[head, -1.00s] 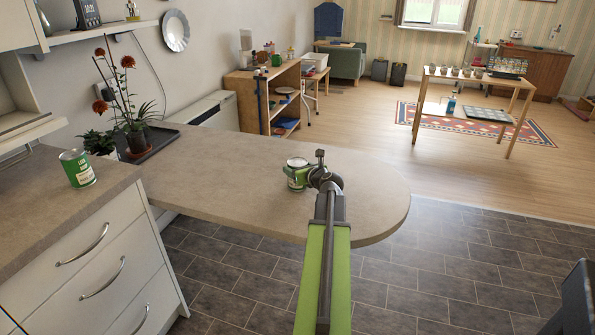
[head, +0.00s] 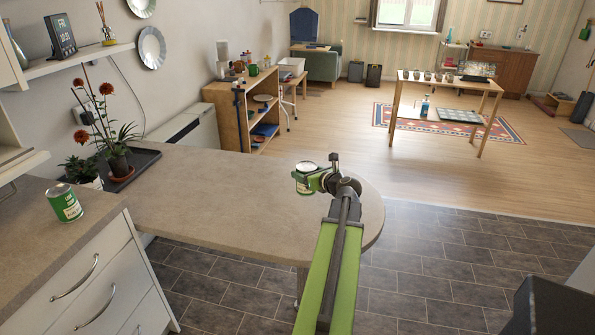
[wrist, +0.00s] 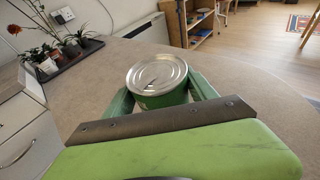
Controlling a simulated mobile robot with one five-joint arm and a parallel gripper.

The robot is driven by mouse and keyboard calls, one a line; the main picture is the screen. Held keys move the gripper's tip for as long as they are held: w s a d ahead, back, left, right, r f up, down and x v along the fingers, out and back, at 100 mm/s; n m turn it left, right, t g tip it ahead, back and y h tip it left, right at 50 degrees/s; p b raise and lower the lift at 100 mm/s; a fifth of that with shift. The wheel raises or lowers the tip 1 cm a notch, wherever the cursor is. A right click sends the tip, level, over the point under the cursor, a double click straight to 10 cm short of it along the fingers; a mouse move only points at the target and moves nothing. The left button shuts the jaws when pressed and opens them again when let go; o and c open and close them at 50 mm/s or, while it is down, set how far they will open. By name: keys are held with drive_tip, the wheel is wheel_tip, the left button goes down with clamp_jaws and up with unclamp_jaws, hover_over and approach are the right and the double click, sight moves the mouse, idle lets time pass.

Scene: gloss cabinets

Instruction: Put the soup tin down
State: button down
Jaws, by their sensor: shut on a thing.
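A green and white soup tin (head: 304,182) with a silver lid is over the rounded end of the beige countertop (head: 215,190). My gripper (head: 316,180) is shut on this tin, which stands upright between the fingers. The tin's lid also shows in the wrist view (wrist: 157,75), with a green finger on each side. I cannot tell whether its base touches the counter, because the gripper hides it. A second green and white tin (head: 65,203) stands on the counter at the left, above the drawers.
A dark tray (head: 140,160) with potted plants lies at the counter's back left. The counter between it and the held tin is clear. The counter's rounded edge (head: 382,212) is close on the right, with tiled floor beyond. Wooden shelves (head: 245,115) stand behind.

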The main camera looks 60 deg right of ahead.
wheel_tip(320, 180, up, 8)
drive_tip(key=p, duration=0.7)
drive_tip(key=shift+f+p, duration=0.1)
drive_tip(key=shift+p, duration=0.2)
drive_tip(key=shift+f, duration=0.3)
drive_tip(key=shift+b, duration=0.3)
